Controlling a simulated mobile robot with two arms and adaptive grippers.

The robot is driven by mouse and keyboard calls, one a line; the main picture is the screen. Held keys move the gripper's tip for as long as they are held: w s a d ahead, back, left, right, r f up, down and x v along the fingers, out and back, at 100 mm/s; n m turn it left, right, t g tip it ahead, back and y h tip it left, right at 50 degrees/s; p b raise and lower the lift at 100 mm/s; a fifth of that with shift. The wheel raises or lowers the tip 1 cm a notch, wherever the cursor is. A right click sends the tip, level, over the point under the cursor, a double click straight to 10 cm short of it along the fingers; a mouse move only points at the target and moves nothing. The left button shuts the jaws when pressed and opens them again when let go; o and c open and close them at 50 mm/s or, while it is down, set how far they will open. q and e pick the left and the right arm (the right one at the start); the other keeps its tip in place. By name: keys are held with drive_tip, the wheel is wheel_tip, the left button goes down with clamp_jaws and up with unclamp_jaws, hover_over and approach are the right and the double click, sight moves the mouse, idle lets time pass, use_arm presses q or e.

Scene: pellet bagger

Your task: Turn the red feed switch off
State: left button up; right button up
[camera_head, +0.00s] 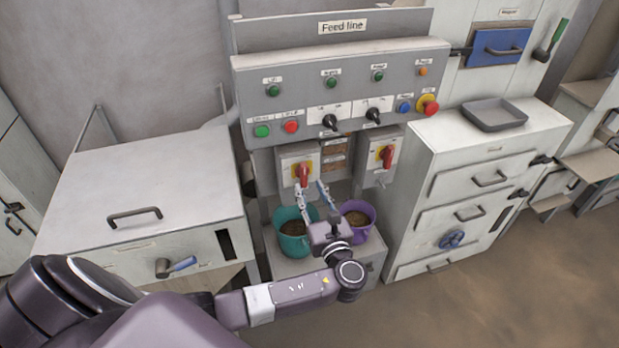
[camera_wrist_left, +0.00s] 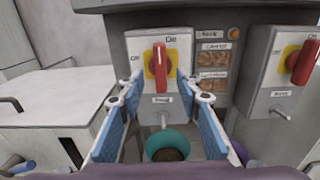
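A red rotary switch handle (camera_head: 304,173) on a yellow plate is mounted on a grey box below the Feed line panel (camera_head: 341,75). In the left wrist view the handle (camera_wrist_left: 160,66) stands upright, towards a mark that looks like "On"; another mark sits at its left. The label below is too blurred to read surely. A second red switch (camera_head: 387,156) sits to the right, also in the wrist view (camera_wrist_left: 304,62). My left gripper (camera_head: 313,195) is open, its blue-padded fingers on either side of the left handle, just below and in front; contact cannot be told. My right gripper is out of view.
A teal bucket (camera_head: 291,247) and a purple bucket (camera_head: 371,212) stand under the switches. Black selector knobs, several buttons and a red emergency stop (camera_head: 428,104) are above. A white cabinet (camera_head: 140,205) is left, a drawer unit (camera_head: 410,200) right.

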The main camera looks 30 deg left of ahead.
sight(305, 177)
use_arm(q)
drive_tip(key=shift+p+x, duration=0.45)
drive_tip(key=shift+x, duration=2.15)
clamp_jaws()
